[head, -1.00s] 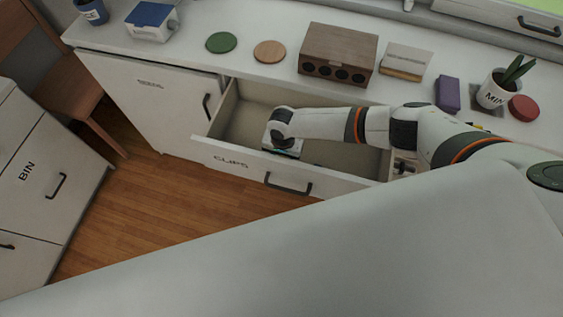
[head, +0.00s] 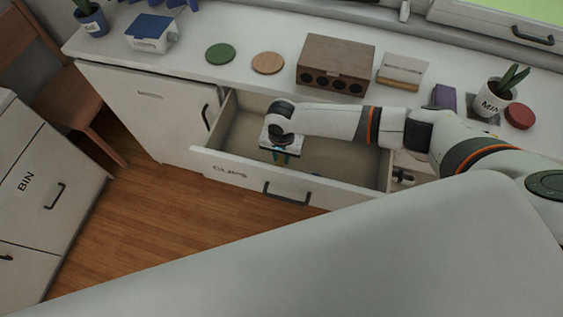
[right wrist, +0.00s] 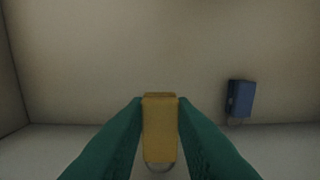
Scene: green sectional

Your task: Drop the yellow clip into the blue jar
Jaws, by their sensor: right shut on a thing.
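My right gripper (head: 282,157) is shut and points down over the open drawer (head: 340,152) labelled as clips. In the right wrist view its teal fingers pinch the yellow clip (right wrist: 160,130) from both sides. The clip is not distinguishable in the head view. A blue clip (right wrist: 241,98) lies in the drawer, to the right of my fingers in the right wrist view. My left gripper is not in view.
A white box with a blue lid (head: 151,31), green coaster (head: 220,54), wooden coaster (head: 268,63), brown box (head: 335,66), purple block (head: 443,97), plant pot (head: 492,100) and red disc (head: 519,116) stand on the counter. The drawer front (head: 235,173) rises beside my right gripper.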

